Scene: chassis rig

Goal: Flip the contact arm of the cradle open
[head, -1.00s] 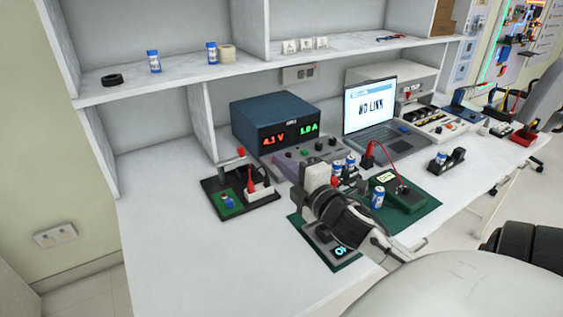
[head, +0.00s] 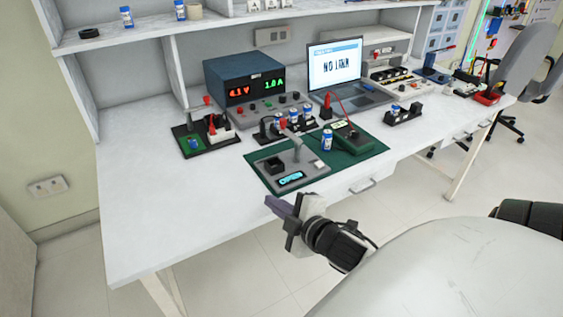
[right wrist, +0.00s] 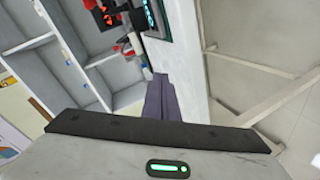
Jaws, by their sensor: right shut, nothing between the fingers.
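A grey unit (head: 287,180), which looks like the cradle, lies on the green mat (head: 345,158). It has a black block, a lit display and a grey arm (head: 296,150) that appears to stand raised; its exact angle is hard to tell. My left gripper is not in view.
A fixture with a red-knobbed lever (head: 204,128) stands left of the mat. Several blue-white cells sit in a black holder (head: 270,136) behind the unit. The front left tabletop is clear.

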